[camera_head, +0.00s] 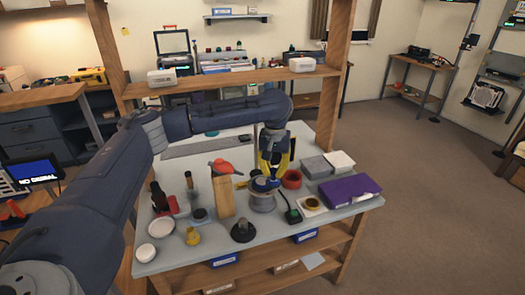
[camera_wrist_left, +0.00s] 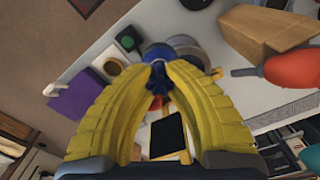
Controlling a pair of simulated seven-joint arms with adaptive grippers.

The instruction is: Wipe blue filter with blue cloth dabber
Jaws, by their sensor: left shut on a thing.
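My left gripper (camera_head: 272,178) comes down from above onto a round grey stand (camera_head: 262,203) near the middle of the table. Its yellow fingers are closed on a small blue thing (camera_wrist_left: 157,54), which looks like the blue cloth dabber and is mostly covered by the fingertips. A blue round piece (camera_head: 259,185) shows at the top of the stand, right below the fingers; it looks like the blue filter. Whether dabber and filter touch is hard to tell. The stand also shows behind the fingertips in the left wrist view. My right gripper is not in view.
A red ring (camera_head: 291,179), a purple box (camera_head: 349,189) and a dark tool with a green top (camera_head: 291,213) lie to the right. A black cone (camera_head: 243,232) stands in front.

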